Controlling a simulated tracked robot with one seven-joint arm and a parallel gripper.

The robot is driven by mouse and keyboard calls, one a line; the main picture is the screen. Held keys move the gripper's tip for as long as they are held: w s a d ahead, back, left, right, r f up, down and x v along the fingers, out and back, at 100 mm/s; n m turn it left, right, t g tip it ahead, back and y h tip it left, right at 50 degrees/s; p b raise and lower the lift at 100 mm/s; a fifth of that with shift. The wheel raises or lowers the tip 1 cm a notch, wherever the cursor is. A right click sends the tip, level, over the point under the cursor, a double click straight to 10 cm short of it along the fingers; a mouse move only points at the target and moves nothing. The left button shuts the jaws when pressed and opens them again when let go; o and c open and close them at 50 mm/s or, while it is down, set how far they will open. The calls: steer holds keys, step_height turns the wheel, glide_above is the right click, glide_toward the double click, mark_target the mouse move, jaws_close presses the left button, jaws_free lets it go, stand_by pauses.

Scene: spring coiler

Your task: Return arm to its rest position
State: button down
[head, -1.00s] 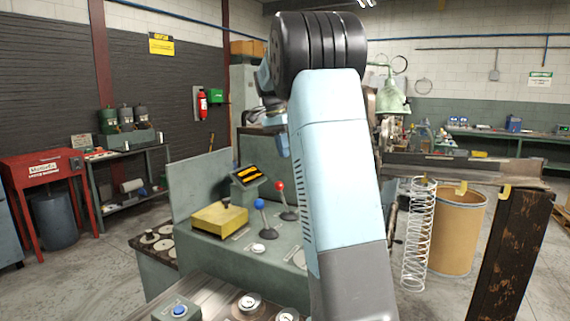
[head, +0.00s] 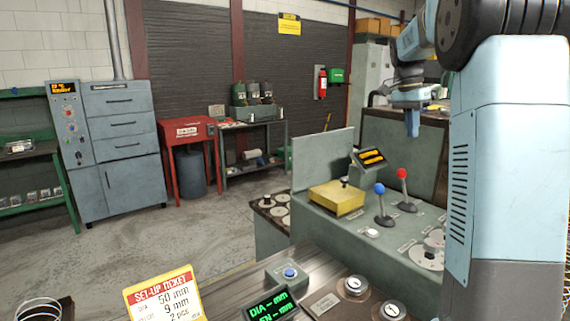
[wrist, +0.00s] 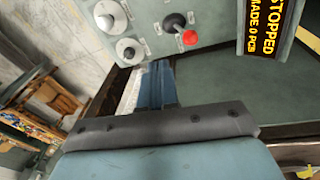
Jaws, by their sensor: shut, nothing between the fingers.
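My arm stands at the right of the head view, a light blue link with a black joint on top. My gripper (head: 412,122) hangs from it, pointing down, above and behind the coiler's control console (head: 375,250). Its blue fingers are together and empty; they also show in the wrist view (wrist: 157,84). The gripper is apart from the console. The red-knobbed lever (head: 402,176) and blue-knobbed lever (head: 380,190) stand on the console below the gripper. The red knob also shows in the wrist view (wrist: 189,38).
A yellow box (head: 336,198) sits on the console beside a small tilted display (head: 370,158). The wrist view's display (wrist: 268,30) reads "STOPPED, MADE 0 PCS". A set-up ticket (head: 163,296) and a green-lettered readout (head: 270,306) are in front. Open floor (head: 130,250) lies left.

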steer(key=s+a+n+t+y, duration=0.1)
steer(key=s+a+n+t, duration=0.15)
steer(key=s+a, duration=0.4)
steer(key=s+a+n+t, duration=0.1)
steer(key=s+a+n, duration=0.25)
steer(key=s, duration=0.65)
steer(key=s+a+f+n+t, duration=0.1)
steer(key=s+a+f+n, duration=0.2)
steer(key=s, duration=0.5)
steer(key=s+a+f+n+t, duration=0.2)
steer(key=s+a+f+n, duration=0.2)
steer(key=s+f, duration=0.2)
steer(key=shift+s+f+y, duration=0.25)
steer(key=shift+s+y, duration=0.15)
steer(key=shift+s, duration=0.8)
